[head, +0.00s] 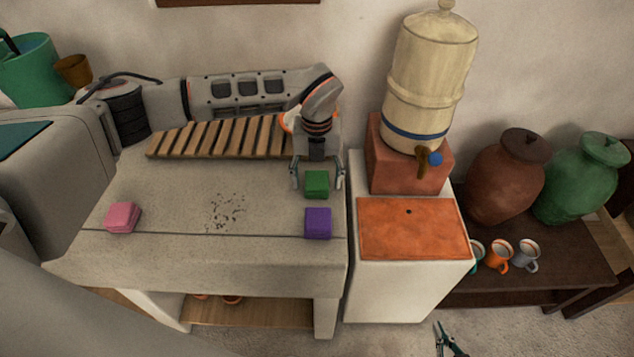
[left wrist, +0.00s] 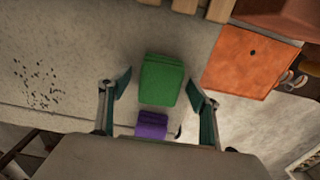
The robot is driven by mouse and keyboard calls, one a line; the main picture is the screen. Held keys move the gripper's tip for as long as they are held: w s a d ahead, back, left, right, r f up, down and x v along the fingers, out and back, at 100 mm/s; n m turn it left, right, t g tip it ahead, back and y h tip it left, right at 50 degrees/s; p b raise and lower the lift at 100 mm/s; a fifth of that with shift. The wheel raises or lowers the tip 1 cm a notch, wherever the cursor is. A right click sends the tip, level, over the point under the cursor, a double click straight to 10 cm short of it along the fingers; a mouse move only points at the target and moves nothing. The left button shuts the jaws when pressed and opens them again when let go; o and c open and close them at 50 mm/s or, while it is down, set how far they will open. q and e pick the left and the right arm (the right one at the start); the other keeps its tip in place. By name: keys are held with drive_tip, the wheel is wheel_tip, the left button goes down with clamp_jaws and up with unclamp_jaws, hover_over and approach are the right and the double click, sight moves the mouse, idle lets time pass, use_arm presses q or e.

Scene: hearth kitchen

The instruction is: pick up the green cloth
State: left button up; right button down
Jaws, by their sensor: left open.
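The green cloth (head: 317,184) is a small folded block on the grey counter near its right edge. It also shows in the left wrist view (left wrist: 161,80), between and just beyond my open fingers. My left gripper (head: 318,185) is over the green cloth, one finger on each side, pointing down. In the left wrist view my left gripper (left wrist: 160,103) has its fingers wide apart with nothing held. I cannot tell whether the fingers touch the cloth. At the bottom of the head view, my right gripper (head: 447,340) shows only in part, low over the floor.
A purple cloth (head: 318,223) lies just in front of the green one, and a pink cloth (head: 122,217) lies at the left. Dark crumbs (head: 227,211) are scattered between. A slatted wooden rack (head: 218,138) is behind. An orange-topped stand (head: 412,232) adjoins the counter at right.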

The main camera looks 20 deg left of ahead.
use_arm(q)
drive_tip(key=c, duration=1.1)
drive_tip(key=shift+r, duration=0.1)
